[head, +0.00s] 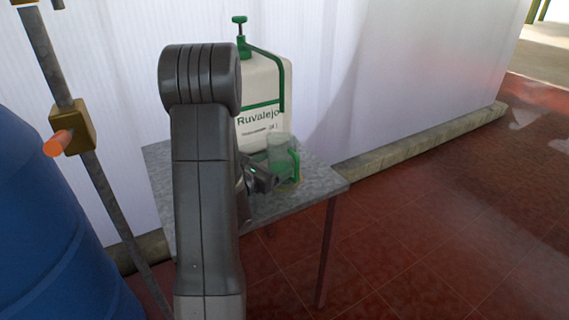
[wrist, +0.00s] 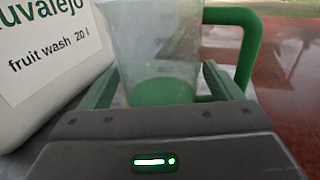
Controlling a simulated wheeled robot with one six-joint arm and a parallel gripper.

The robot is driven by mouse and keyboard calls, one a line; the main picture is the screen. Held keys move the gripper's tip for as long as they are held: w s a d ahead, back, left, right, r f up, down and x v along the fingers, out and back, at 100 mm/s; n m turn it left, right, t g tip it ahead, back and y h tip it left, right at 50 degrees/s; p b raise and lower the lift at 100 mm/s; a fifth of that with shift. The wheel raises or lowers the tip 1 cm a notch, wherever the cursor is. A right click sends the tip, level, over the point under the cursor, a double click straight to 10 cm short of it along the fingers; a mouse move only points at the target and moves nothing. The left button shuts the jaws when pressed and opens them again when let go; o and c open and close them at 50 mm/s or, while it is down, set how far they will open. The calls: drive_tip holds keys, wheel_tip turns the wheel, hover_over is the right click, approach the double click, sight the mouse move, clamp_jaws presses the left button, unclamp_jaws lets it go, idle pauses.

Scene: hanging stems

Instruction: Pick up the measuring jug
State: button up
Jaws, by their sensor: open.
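The measuring jug (head: 280,158) is a clear, see-through vessel with a green handle and a green base, standing upright on the grey table (head: 325,178). In the wrist view the jug (wrist: 155,50) is straight ahead, with its green handle on the right. My gripper (wrist: 160,90) is open, with one finger on each side of the jug's lower part. I cannot tell whether the fingers touch it. In the head view my gripper (head: 268,176) is at the jug's left side, partly hidden by my arm.
A white container (head: 265,85) labelled Ruvalejo, with a green pump, stands on the table close behind the jug. A blue barrel (head: 50,230) and a metal pole (head: 85,150) are at the left. A pale wall (head: 400,70) runs behind. Red tiled floor (head: 430,230) is clear at the right.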

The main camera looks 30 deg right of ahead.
sight(284, 158)
drive_tip(key=x, duration=0.3)
drive_tip(key=shift+w+d, duration=0.1)
drive_tip(key=shift+c, duration=0.3)
drive_tip(key=shift+r, duration=0.1)
drive_tip(key=c, duration=0.8)
wheel_tip(284, 158, up, 10)
drive_tip(key=p, duration=0.1)
drive_tip(key=shift+p, duration=0.4)
